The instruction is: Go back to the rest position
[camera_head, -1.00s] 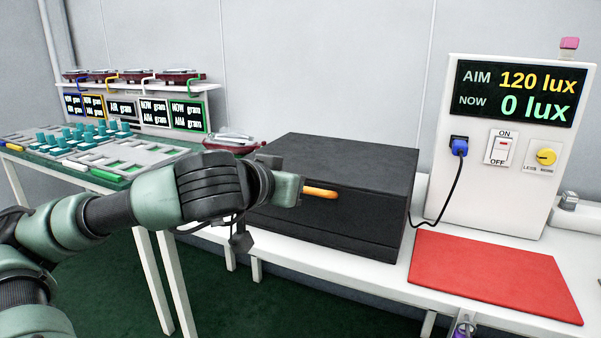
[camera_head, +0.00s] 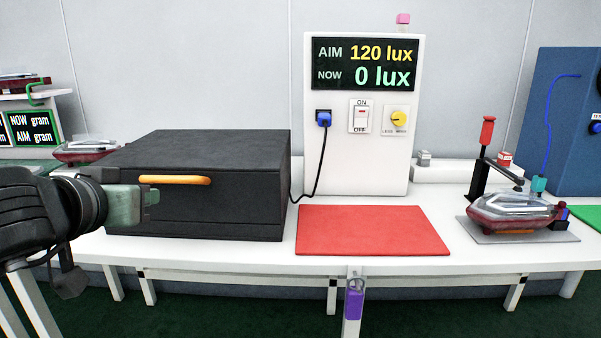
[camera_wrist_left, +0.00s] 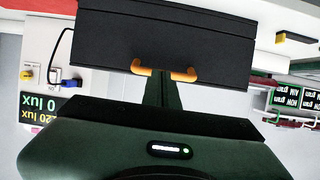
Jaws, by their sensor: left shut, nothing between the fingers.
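My left gripper (camera_head: 150,197) comes in from the left in the head view, in front of the left part of the black box (camera_head: 215,215). It is shut and holds nothing. The box has an orange handle (camera_head: 175,180) on its front face, just above and to the right of the fingertips. In the left wrist view the box (camera_wrist_left: 160,45) and its orange handle (camera_wrist_left: 165,72) lie beyond the fingers (camera_wrist_left: 162,90); whether they touch the handle I cannot tell. My right gripper is not in view.
A red mat (camera_head: 372,230) lies right of the box, before the white lux panel (camera_head: 350,165), which reads AIM 120 and NOW 0. A tail lamp (camera_head: 515,212) sits in a fixture with a red-handled clamp (camera_head: 487,130) at the right.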

